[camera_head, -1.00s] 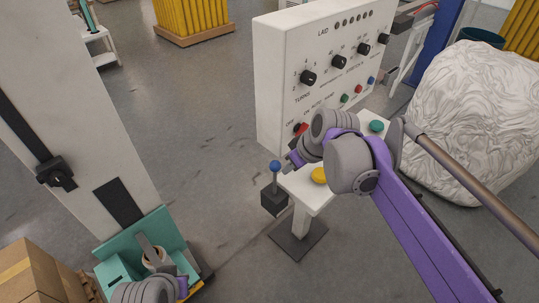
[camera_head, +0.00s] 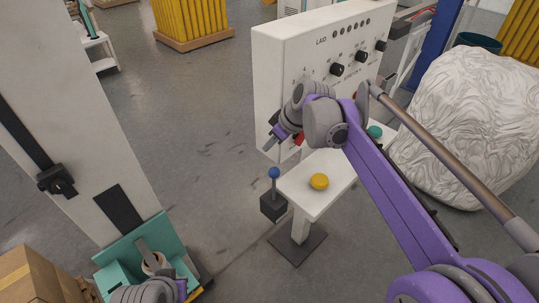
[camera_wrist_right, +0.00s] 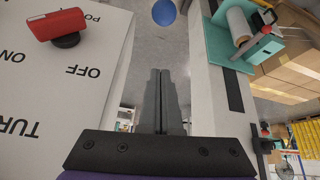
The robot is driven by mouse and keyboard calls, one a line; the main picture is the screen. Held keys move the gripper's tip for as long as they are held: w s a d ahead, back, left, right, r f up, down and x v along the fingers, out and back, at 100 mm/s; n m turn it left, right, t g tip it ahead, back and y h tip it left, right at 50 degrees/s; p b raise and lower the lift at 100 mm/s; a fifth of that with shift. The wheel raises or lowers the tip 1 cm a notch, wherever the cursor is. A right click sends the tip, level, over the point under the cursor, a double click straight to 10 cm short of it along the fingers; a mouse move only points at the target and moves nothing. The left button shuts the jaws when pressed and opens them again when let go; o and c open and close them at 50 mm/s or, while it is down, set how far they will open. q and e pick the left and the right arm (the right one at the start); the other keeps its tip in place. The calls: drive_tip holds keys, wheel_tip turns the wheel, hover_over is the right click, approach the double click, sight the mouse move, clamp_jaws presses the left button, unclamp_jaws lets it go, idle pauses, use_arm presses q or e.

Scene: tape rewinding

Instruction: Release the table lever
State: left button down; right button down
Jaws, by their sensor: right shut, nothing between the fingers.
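The lever is a thin stick with a blue ball (camera_head: 274,172) on top, standing roughly upright from a black box (camera_head: 273,207) at the left end of the small white table (camera_head: 322,201). My right gripper (camera_head: 267,147) is above the ball in the head view, in front of the control panel. In the right wrist view its fingers (camera_wrist_right: 161,75) are together and empty, and the blue ball (camera_wrist_right: 164,12) is apart, beyond the tips. My left gripper (camera_head: 172,283) is at the bottom left by the teal carriage; its fingers are not clear.
The white control panel (camera_head: 276,68) with knobs stands behind the table, its red switch (camera_wrist_right: 57,25) close to the right gripper. Yellow (camera_head: 319,181) and green (camera_head: 375,132) buttons sit on the table. A large wrapped bundle (camera_head: 470,125) is at the right. Floor left of the lever is clear.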

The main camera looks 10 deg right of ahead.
sight(273, 169)
use_arm(q)
drive_tip(key=shift+w+r, duration=0.1)
drive_tip(key=shift+r, duration=0.05)
use_arm(e)
wheel_tip(273, 169, down, 9)
drive_tip(key=shift+w+a, duration=0.2)
drive_tip(key=shift+w, duration=0.15)
drive_tip(key=shift+s+d+r, duration=0.1)
drive_tip(key=shift+d, duration=0.05)
